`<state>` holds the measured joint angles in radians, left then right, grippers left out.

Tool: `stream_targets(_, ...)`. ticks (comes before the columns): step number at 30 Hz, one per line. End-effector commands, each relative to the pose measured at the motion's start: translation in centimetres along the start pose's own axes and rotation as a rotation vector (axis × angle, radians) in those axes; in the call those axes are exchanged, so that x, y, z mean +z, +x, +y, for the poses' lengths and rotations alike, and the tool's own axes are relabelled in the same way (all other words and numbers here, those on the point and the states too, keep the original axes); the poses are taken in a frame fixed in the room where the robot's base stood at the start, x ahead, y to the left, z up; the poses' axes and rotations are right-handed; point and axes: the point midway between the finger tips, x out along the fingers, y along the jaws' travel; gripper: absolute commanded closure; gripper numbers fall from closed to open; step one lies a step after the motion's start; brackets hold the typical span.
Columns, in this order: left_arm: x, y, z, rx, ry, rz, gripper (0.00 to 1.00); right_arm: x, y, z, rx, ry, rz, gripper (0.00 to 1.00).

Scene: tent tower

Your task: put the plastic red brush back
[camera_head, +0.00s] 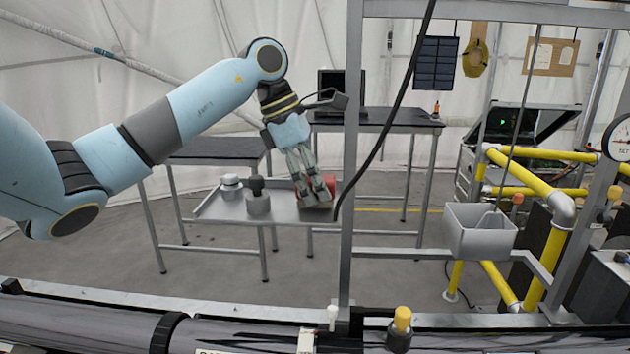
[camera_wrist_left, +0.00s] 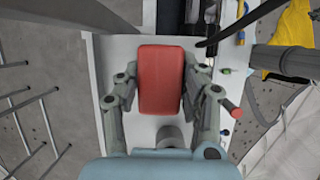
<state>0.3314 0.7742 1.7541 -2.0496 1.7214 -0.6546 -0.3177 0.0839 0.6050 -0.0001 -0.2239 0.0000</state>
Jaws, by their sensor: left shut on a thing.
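The red plastic brush (camera_head: 331,183) is partly hidden behind my left gripper (camera_head: 314,192) in the head view. In the left wrist view the brush (camera_wrist_left: 160,62) is a rounded red block, and the fingers of my left gripper (camera_wrist_left: 161,88) are shut on its two sides. The brush is at the right end of a grey metal tray table (camera_head: 284,217); I cannot tell whether it touches the surface. My right gripper is not in view.
A grey cylinder with a dark knob (camera_head: 258,202) and a white-topped piece (camera_head: 231,188) stand on the tray table, left of the gripper. A metal post (camera_head: 350,130) and a black cable (camera_head: 385,105) are close on the right. A grey bin (camera_head: 478,238) hangs farther right.

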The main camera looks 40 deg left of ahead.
Motion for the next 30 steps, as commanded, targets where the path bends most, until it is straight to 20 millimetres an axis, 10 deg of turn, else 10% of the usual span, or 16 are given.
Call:
stream_targets(7, -0.5, 0.8, 0.0, 0.001, 0.001, 0.002, 0.86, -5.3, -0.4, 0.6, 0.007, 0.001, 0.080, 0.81)
stream_targets(8, -0.5, 0.8, 0.0, 0.001, 0.001, 0.002, 0.58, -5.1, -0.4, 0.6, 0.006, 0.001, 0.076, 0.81)
stream_targets(13, -0.4, 0.8, 0.0, 0.001, 0.001, 0.002, 0.37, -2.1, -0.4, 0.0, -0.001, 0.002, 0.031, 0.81)
stream_targets(23, -0.4, 0.3, 0.0, 0.003, 0.003, 0.002, 0.37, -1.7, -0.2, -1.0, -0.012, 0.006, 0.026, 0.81)
stream_targets(30, -0.6, -4.0, 0.2, 0.008, 0.004, 0.004, 0.37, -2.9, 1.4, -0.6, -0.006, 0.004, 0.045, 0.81)
